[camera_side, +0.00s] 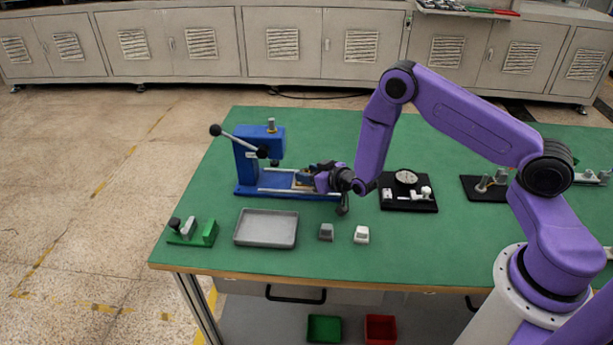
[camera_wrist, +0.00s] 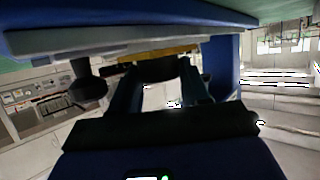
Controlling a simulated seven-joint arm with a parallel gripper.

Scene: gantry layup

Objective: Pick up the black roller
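I cannot pick out the black roller with certainty. My gripper (camera_side: 318,178) lies nearly level at the right part of the blue lever fixture (camera_side: 262,142), low over its rails. In the wrist view the two dark fingers of my gripper (camera_wrist: 160,85) stand apart. A dark piece (camera_wrist: 158,69) shows between their tips, below a yellow strip (camera_wrist: 160,53). It may be the roller, and I cannot tell whether the fingers touch it. A black ball knob (camera_wrist: 88,88) shows left of the fingers. The blue fixture fills the top of the wrist view (camera_wrist: 130,17).
A grey tray (camera_side: 266,243), a dark grey block (camera_side: 326,232) and a white block (camera_side: 361,235) lie on the green table (camera_side: 330,258) near its front edge. A green fixture (camera_side: 206,234) stands at left. A black plate with a dial gauge (camera_side: 405,178) is right of my gripper.

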